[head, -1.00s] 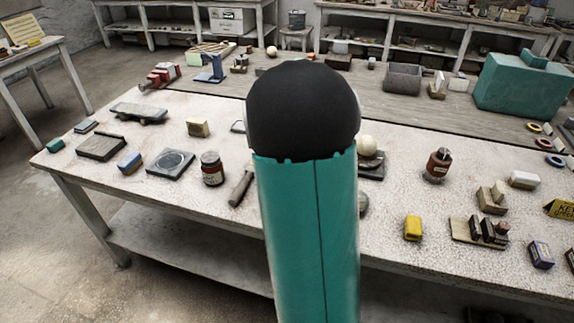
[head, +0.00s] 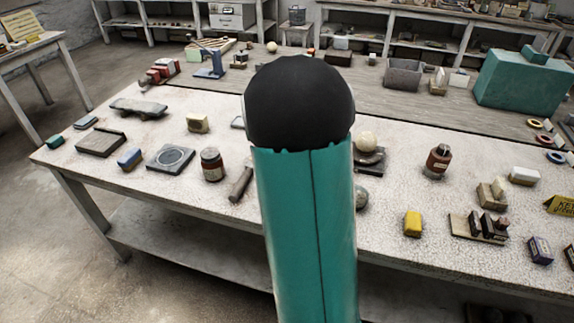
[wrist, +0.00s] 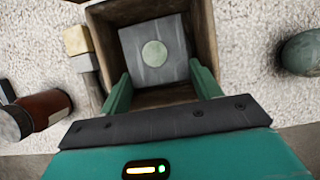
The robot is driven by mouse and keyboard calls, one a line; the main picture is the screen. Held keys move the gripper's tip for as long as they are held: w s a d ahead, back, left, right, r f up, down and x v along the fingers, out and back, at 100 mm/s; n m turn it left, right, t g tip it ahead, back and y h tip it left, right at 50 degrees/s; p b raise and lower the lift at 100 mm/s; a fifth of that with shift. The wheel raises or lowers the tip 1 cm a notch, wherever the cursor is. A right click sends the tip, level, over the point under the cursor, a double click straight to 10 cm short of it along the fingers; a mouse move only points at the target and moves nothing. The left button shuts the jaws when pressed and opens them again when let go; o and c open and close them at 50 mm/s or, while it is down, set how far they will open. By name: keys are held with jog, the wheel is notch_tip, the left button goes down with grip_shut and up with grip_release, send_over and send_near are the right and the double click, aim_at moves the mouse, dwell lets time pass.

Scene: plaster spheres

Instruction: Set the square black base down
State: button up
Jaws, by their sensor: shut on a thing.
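In the wrist view, the square base (wrist: 132,58) looks dark grey with a pale round disc (wrist: 154,53) at its middle. It lies between the fingertips of my gripper (wrist: 160,72), which is shut on it. An open wooden box (wrist: 204,22) surrounds the base in that picture. I cannot tell whether the base touches the box floor or hangs above it. In the head view, my teal arm with its black joint hides the gripper, the held base and the box.
A hammer (wrist: 90,82), a brown bottle (wrist: 45,108) and a yellowish block (wrist: 76,40) lie left of the box. A grey-green ball (wrist: 300,52) is to its right. In the head view, a pale ball (head: 366,140) stands on a dark base.

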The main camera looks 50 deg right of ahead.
jog(key=shift+f, duration=1.4)
jog(key=o, duration=1.5)
jog(key=shift+o, duration=0.2)
jog(key=shift+f, duration=0.1)
jog(key=shift+r, duration=2.15)
jog(key=shift+a+r, duration=0.1)
